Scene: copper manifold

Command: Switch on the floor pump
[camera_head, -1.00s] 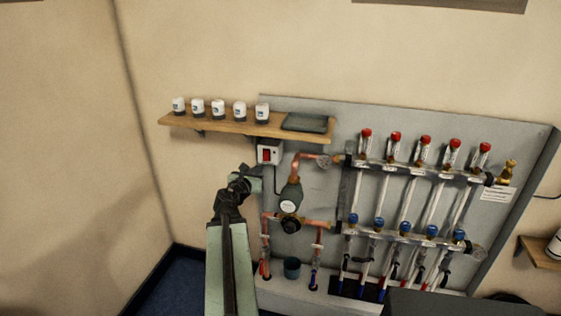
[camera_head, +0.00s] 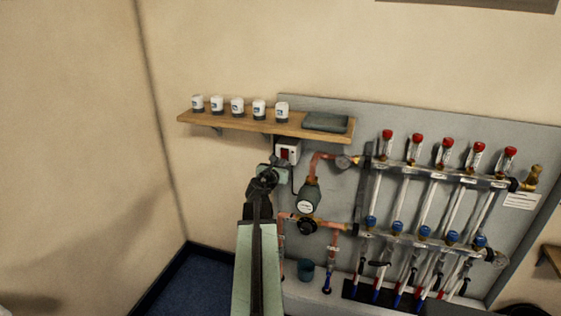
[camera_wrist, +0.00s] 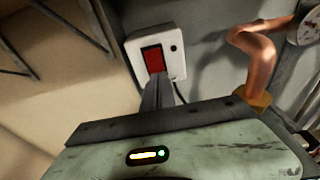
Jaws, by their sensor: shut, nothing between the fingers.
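A white switch box (camera_head: 293,150) with a red rocker (camera_head: 284,154) is mounted on the wall under the wooden shelf. In the wrist view the switch box (camera_wrist: 174,52) is close, with its red rocker (camera_wrist: 154,60) facing me. My gripper (camera_head: 277,164) is shut and empty just below and in front of the box. In the wrist view my fingers (camera_wrist: 157,82) overlap the rocker's lower edge; I cannot tell whether they touch it. The pump (camera_head: 309,194), a grey-green body with a pale round face, stands in the copper pipework to the right of my gripper.
A wooden shelf (camera_head: 240,124) with several white-bodied actuators and a dark tray (camera_head: 326,122) is just above the switch. Copper pipe (camera_wrist: 256,62) lies close on the right. The manifold (camera_head: 430,178) with red and blue caps fills the right side. The left wall is bare.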

